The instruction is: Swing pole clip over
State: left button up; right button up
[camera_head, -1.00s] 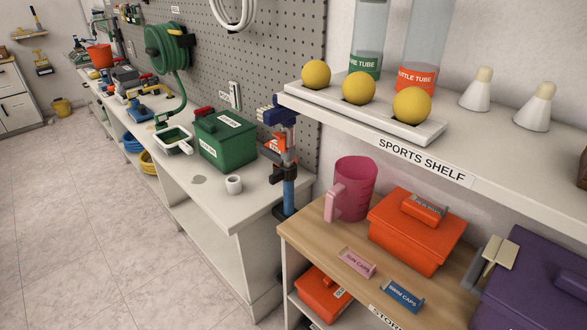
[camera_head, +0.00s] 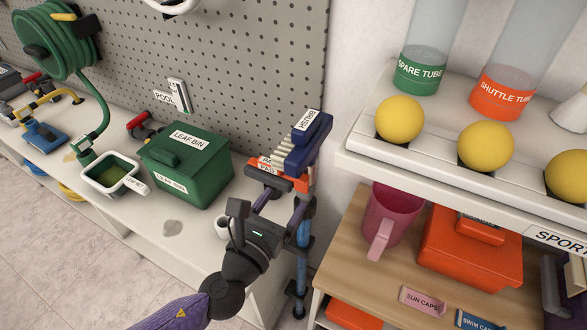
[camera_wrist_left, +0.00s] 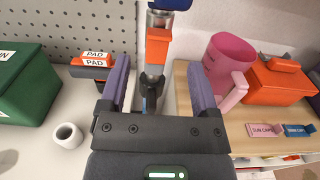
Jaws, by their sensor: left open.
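A blue upright pole (camera_head: 303,238) stands at the bench end, in the gap beside the wooden shelf. A dark blue brush head (camera_head: 309,140) is at its top. In the left wrist view an orange block (camera_wrist_left: 157,46) sits on the pole, with a dark clip-like part (camera_wrist_left: 152,83) below it. My left gripper (camera_head: 281,204) is open and empty in front of the pole. In the left wrist view its two purple fingers (camera_wrist_left: 159,82) stand either side of the pole in the picture; I cannot tell whether they touch it. My right gripper is out of view.
A green leaf bin (camera_head: 186,165) and a white cup (camera_head: 222,228) stand on the bench, left of my gripper. An orange pad (camera_wrist_left: 92,62) is close by. A pink jug (camera_head: 392,215) and an orange box (camera_head: 465,255) stand to the right, under the sports shelf (camera_head: 380,170).

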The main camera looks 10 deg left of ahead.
aim_at(300, 186)
pick_arm(q)
jog(key=x, duration=0.6)
jog(key=shift+w, duration=0.3)
jog(key=shift+c, duration=0.3)
grip_shut()
